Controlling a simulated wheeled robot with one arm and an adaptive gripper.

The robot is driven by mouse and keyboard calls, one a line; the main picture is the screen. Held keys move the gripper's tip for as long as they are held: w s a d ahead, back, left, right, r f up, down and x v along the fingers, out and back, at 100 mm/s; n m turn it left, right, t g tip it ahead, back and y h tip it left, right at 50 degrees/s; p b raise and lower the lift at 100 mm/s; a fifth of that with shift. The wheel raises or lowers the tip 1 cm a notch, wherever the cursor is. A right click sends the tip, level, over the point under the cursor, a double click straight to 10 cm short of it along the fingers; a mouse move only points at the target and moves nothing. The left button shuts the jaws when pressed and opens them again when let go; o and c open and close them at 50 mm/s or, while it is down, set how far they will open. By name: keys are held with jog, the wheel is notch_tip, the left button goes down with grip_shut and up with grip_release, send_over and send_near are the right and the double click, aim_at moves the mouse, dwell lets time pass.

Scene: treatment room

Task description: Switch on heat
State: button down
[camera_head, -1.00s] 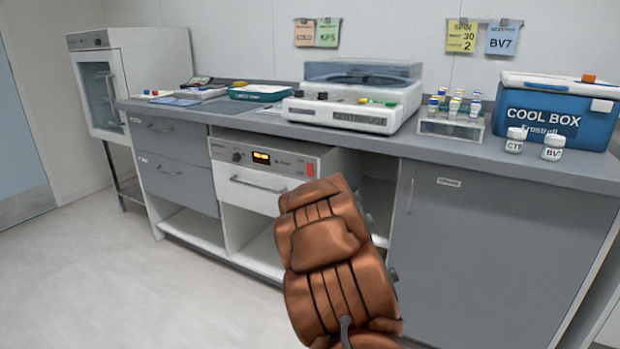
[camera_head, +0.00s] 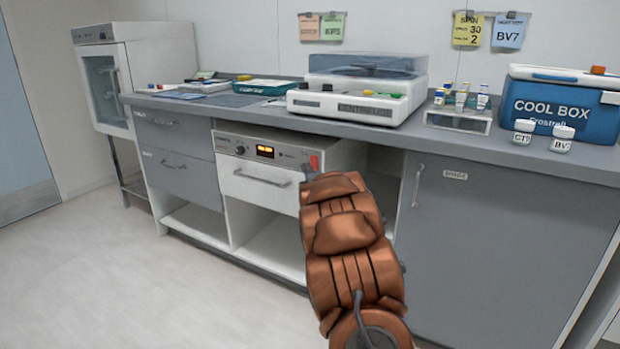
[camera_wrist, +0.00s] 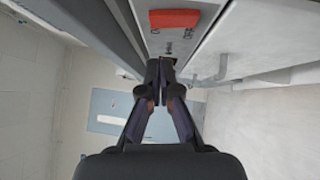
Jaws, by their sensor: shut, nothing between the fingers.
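The white drawer heater unit (camera_head: 262,168) sits under the counter, with a lit orange display (camera_head: 265,151) and a dark knob on its front panel. A red rocker switch (camera_head: 314,162) is at the panel's right end. In the wrist view the red switch (camera_wrist: 174,18) is large, at the top, with small lettering beside it. My gripper (camera_wrist: 161,68) is shut and empty, its fingertips pointing at the panel just below the switch in that picture. I cannot tell whether the tips touch the panel. In the head view my brown arm hides the gripper.
The grey counter (camera_head: 410,137) overhangs the panel closely. A drawer handle (camera_head: 262,178) sticks out below the panel. On the counter stand a centrifuge-like device (camera_head: 360,95), a vial rack (camera_head: 458,118), two jars and a blue cool box (camera_head: 560,105). The floor at left is clear.

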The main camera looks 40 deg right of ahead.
aim_at(311, 159)
jog(key=shift+w+d+r+b, duration=0.15)
jog(key=shift+w+d+b, duration=0.05)
jog(key=shift+d, duration=0.7)
jog(key=shift+w+d+r+b, duration=0.1)
jog(key=shift+w+d+b, duration=0.1)
jog(key=shift+d, duration=0.7)
